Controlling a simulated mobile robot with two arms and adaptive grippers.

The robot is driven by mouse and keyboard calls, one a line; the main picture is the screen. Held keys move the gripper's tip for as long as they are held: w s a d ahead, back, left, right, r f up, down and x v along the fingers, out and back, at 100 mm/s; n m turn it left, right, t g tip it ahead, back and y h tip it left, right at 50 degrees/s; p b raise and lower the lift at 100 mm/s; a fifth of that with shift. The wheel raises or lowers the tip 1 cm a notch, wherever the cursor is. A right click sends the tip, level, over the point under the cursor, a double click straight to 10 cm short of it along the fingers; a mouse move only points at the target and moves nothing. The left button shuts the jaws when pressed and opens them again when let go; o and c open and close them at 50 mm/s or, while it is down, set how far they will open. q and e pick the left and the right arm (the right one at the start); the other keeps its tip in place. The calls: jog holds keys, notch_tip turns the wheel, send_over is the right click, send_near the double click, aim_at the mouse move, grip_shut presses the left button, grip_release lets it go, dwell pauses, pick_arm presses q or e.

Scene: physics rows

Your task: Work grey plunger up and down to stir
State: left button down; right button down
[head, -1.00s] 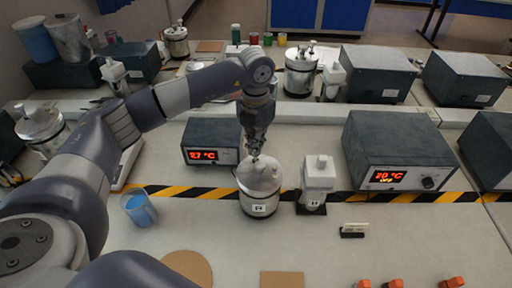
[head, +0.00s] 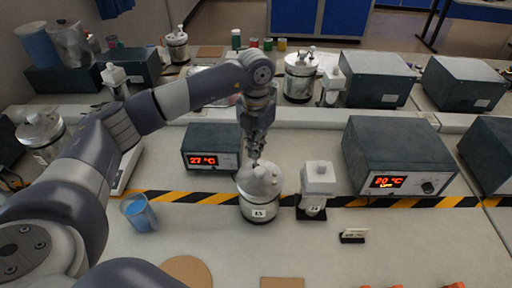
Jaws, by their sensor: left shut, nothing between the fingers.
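A silvery, lidded vessel (head: 258,207) with a white label stands upright on the bench at the middle of the head view. My left gripper (head: 254,160) points down at the top of its pale domed lid (head: 260,181). The fingers are shut with nothing between them, and the tips are at or just above the lid's top; I cannot tell whether they touch. I cannot make out a grey plunger apart from the lid and fingertips; the gripper covers that spot. My right gripper is not in view.
A white device (head: 317,180) stands close right of the vessel. A box with a red display (head: 211,146) stands behind left, a larger one (head: 397,157) to the right. The front bench has some free room.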

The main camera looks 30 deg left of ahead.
pick_arm(q)
jog(key=shift+r, duration=0.4)
jog(key=shift+f, duration=0.2)
jog(key=shift+f+b, duration=1.55)
jog(key=shift+f, duration=0.3)
jog(key=shift+r, duration=0.2)
jog(key=shift+r+p, duration=1.2)
jog(key=shift+r, duration=0.6)
jog(key=shift+f, duration=0.1)
